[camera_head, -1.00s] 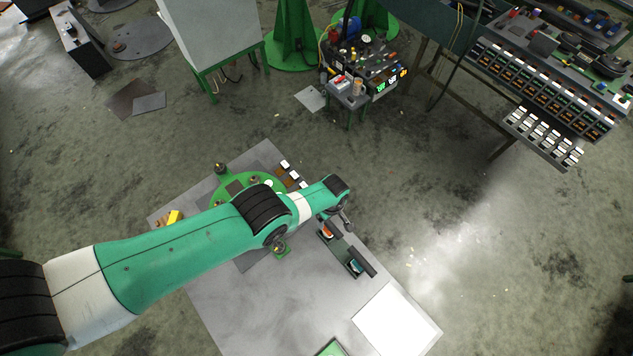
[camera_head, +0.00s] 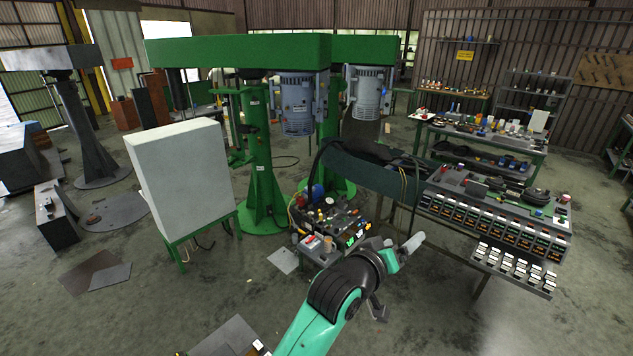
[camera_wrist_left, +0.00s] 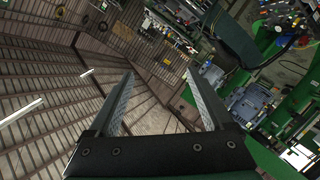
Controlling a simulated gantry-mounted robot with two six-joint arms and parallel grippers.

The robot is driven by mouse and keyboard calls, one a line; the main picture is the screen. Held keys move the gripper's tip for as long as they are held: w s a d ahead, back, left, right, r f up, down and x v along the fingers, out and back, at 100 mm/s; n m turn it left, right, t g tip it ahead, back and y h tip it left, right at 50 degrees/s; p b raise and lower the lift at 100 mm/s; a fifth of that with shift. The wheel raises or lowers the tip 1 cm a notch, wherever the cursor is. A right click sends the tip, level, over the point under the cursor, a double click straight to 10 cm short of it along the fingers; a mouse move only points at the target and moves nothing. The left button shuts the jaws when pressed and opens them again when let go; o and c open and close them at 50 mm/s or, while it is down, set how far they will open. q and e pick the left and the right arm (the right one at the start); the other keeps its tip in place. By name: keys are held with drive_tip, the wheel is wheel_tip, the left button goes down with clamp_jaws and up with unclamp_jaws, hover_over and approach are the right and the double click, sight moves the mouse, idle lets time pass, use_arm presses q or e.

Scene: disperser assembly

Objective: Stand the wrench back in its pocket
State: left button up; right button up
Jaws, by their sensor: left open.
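The wrench and its pocket are not visible in either view now. My left gripper (camera_head: 379,309) shows small and dark at the end of my green arm in the head view, above the floor. In the left wrist view its two fingers (camera_wrist_left: 160,95) stand wide apart with nothing between them. Behind them are the corrugated wall and parts of the hall. My right gripper is not in view.
Only a corner of the grey work table (camera_head: 228,336) shows at the bottom edge. A cart (camera_head: 330,232) with small items stands behind my arm. A console with rows of switches (camera_head: 490,220) is at right. Green machines (camera_head: 262,160) and a white cabinet (camera_head: 182,170) stand behind.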

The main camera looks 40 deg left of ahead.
use_arm(q)
drive_tip(key=s+r+m+t, duration=0.35)
drive_tip(key=s+r, duration=0.45)
drive_tip(key=r, duration=0.5)
drive_tip(key=s+r+m+t, duration=0.2)
drive_tip(key=s+r+t, duration=0.4)
drive_tip(key=r, duration=0.8)
drive_tip(key=s+r+m+t, duration=0.1)
drive_tip(key=s+r, duration=0.2)
drive_tip(key=s, duration=0.3)
drive_tip(key=s+r+m+t+h, duration=0.1)
drive_tip(key=s+r+m, duration=0.1)
drive_tip(key=s, duration=0.5)
drive_tip(key=shift+d+r+t, duration=0.35)
drive_tip(key=shift+r, duration=0.4)
drive_tip(key=shift+s, duration=0.1)
